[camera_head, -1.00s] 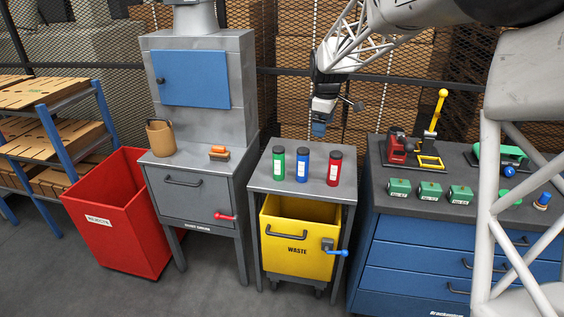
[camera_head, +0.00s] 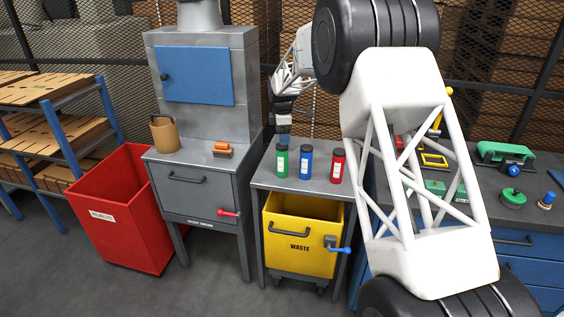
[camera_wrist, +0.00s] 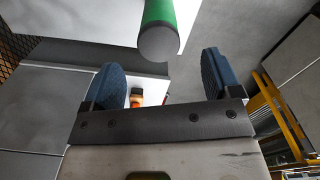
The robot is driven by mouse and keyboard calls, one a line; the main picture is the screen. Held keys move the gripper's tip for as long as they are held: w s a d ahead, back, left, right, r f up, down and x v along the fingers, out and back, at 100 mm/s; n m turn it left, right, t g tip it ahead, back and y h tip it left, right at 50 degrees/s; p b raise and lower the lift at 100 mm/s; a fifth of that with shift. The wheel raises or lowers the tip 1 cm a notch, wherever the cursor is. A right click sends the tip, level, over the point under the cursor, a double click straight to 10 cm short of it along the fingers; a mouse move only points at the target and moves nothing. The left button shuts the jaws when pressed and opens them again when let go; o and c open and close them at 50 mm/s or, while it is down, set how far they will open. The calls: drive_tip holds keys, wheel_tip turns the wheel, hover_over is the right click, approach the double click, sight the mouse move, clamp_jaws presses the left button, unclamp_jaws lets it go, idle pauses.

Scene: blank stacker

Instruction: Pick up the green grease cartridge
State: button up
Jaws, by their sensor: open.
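The green grease cartridge (camera_head: 282,162) stands upright on the small grey table, left of the blue cartridge (camera_head: 306,163) and the red cartridge (camera_head: 338,167). All three have dark caps and white labels. My gripper (camera_head: 283,138) shows just behind and above the green cartridge, which hides part of it. In the wrist view my gripper (camera_wrist: 160,76) is open and empty. The green cartridge (camera_wrist: 160,22) shows there at the top, beyond the fingertips and centred between them, with one grey end facing the camera.
A grey cabinet (camera_head: 195,190) with an orange-handled block (camera_head: 222,150) stands left. A red bin (camera_head: 125,205) is further left. The blue drawer bench (camera_head: 515,262) at right is partly hidden by my arm.

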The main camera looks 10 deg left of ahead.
sight(282, 151)
drive_tip(key=shift+a+f, duration=0.1)
drive_tip(key=shift+f, duration=0.05)
drive_tip(key=shift+f, duration=1.25)
drive_tip(key=shift+f, duration=0.1)
drive_tip(key=shift+f, duration=2.5)
drive_tip(key=shift+c, duration=0.3)
drive_tip(key=c, duration=1.2)
